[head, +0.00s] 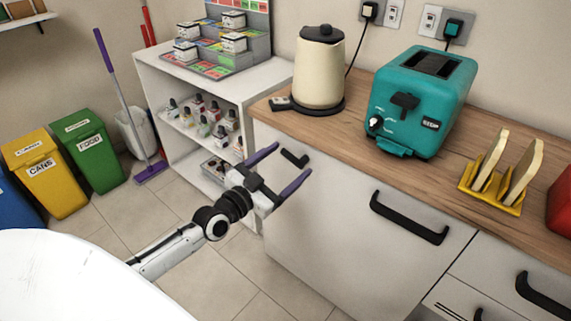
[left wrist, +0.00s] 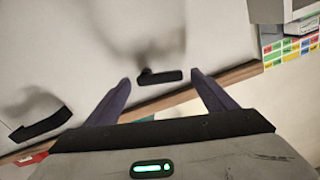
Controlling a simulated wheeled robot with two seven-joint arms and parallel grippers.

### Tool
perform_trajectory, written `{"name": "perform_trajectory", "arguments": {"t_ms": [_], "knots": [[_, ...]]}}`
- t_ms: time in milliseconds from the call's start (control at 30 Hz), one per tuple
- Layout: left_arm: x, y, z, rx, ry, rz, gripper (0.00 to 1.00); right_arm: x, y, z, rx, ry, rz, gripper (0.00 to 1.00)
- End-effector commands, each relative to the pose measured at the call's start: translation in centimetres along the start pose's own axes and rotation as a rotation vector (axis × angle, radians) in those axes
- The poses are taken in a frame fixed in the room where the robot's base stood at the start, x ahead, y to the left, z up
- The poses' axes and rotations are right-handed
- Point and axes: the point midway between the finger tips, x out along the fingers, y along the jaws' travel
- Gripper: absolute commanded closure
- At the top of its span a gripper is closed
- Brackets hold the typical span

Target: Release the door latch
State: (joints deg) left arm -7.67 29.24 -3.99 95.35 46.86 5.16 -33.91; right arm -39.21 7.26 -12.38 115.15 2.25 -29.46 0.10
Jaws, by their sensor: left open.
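The door latch (head: 296,159) is a small black lever near the upper left corner of a white cabinet door (head: 335,225), just below the oak worktop. My left gripper (head: 293,158) is open, with its two purple fingers pointing at the door and the latch between the fingertips in the picture. The left wrist view shows the latch (left wrist: 160,77) between the left gripper's spread tips (left wrist: 160,79). I cannot tell whether the fingers touch it. The latch bar lies roughly level in the head view, tilted down to the right. My right gripper is not in view.
A larger black bar handle (head: 408,217) sticks out of the same door to the right. The worktop (head: 365,125) above carries a cream kettle (head: 319,70), a teal toaster (head: 422,100) and a yellow toast rack (head: 490,197). A white open shelf (head: 151,80) stands at left.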

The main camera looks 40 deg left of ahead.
Motion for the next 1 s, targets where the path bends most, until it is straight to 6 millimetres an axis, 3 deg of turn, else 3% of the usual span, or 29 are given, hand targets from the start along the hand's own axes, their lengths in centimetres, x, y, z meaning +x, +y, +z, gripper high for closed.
{"name": "perform_trajectory", "arguments": {"t_ms": [200, 467, 1000], "knots": [[0.02, 0.03, 0.01, -0.001, 0.000, 0.000, 0.23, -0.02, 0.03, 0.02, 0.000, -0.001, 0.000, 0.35], [0.00, 0.02, 0.00, -0.001, 0.000, 0.000, 0.64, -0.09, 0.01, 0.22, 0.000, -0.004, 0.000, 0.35], [0.02, 0.07, 0.63, -0.284, 0.000, 0.001, 0.64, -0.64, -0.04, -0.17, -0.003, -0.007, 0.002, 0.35]]}}
